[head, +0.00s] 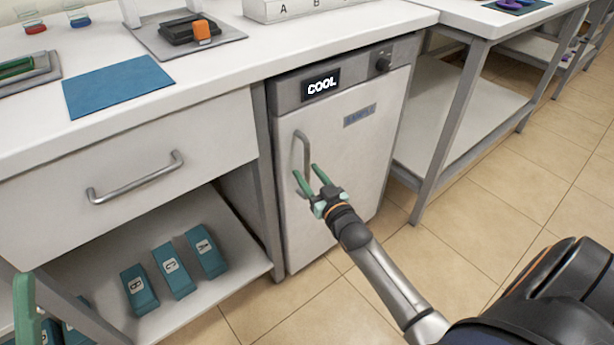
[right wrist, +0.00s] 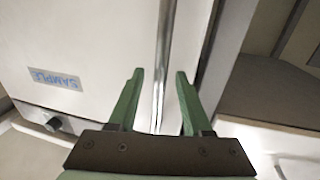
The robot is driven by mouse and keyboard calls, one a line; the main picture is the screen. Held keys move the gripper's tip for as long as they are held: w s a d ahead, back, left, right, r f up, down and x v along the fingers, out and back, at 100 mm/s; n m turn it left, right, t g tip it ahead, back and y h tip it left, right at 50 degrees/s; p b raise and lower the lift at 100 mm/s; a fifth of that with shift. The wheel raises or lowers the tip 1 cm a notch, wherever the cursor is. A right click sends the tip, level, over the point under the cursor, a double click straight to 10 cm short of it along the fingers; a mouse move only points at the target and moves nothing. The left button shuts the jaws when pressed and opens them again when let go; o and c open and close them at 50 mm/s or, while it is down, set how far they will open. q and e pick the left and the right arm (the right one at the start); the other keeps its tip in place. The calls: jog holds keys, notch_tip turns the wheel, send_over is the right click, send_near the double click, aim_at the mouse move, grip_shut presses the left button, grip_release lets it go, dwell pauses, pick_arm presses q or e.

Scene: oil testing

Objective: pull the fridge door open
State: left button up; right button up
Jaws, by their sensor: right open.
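The white fridge (head: 340,145) stands under the counter with its door shut. A "COOL" display (head: 321,85) and a dark knob (head: 383,63) sit on its grey top panel. The vertical metal handle (head: 297,141) is on the door's left side. My right gripper (head: 307,172) is open at the handle's lower part. In the right wrist view, the handle bar (right wrist: 163,50) runs between the two green fingers (right wrist: 160,74), with gaps on both sides. A green finger of my left gripper (head: 25,308) shows at the lower left; its other finger is not clearly seen.
A drawer (head: 120,160) with a metal handle is left of the fridge. Several teal boxes (head: 172,271) stand on the shelf below it. A table leg (head: 450,135) is close to the fridge's right. The tiled floor (head: 480,250) in front is clear.

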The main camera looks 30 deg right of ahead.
jog(key=shift+w, duration=0.5)
grip_shut()
dwell(1.2)
